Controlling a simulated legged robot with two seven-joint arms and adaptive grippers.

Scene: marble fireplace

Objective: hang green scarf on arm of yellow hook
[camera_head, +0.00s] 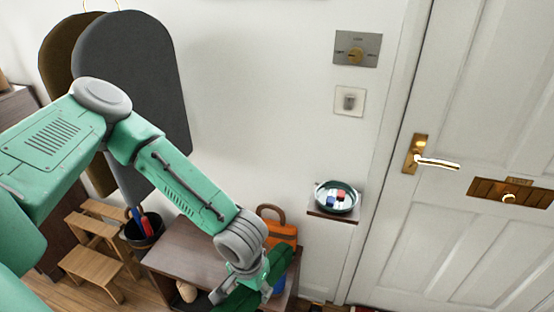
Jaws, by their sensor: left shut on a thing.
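My left arm comes in from the left and reaches down to the lower middle. My left gripper (246,282) is shut on a dark green cloth, the green scarf (277,268), in front of the brown bench. The scarf shows on both sides of the gripper, and its lower part is cut off by the bottom edge. No hook with a clear arm shows. Thin yellow loops (118,5) stand at the top edge above the hanging boards, and I cannot tell whether they belong to the yellow hook. My right gripper is not in view.
A dark grey board (150,80) and a brown one hang on the left wall. A wooden step stool (95,262), a black bin (142,230) and a brown bench (190,245) with an orange bag (280,229) stand below. A small shelf holds a round tray (337,209) beside the white door (470,110).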

